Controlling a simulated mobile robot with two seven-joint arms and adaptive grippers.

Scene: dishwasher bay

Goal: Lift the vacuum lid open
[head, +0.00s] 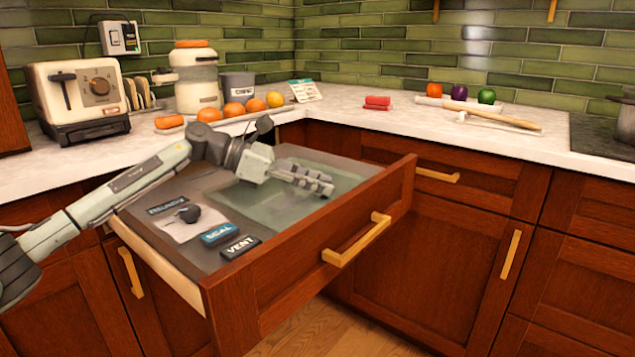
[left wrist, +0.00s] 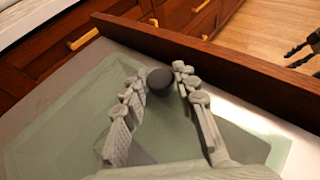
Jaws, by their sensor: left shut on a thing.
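The vacuum drawer is pulled out, and its greenish see-through lid (head: 335,186) lies inside it. The lid also shows in the left wrist view (left wrist: 45,135). My left gripper (head: 322,184) is over the lid. In the left wrist view its fingers (left wrist: 160,82) are shut on a dark round knob (left wrist: 160,80). The lid looks flat or nearly so; I cannot tell whether it is raised. Dark finger-like parts, seemingly my right gripper (left wrist: 302,54), show at the right edge of the left wrist view, partly cut off.
The drawer front has a gold handle (head: 357,240). A control panel with a dark knob (head: 189,213), a SEAL button (head: 220,234) and a VENT button (head: 241,247) is beside the lid. The counter behind holds a toaster (head: 85,92), a jar machine (head: 197,85) and several oranges (head: 233,110).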

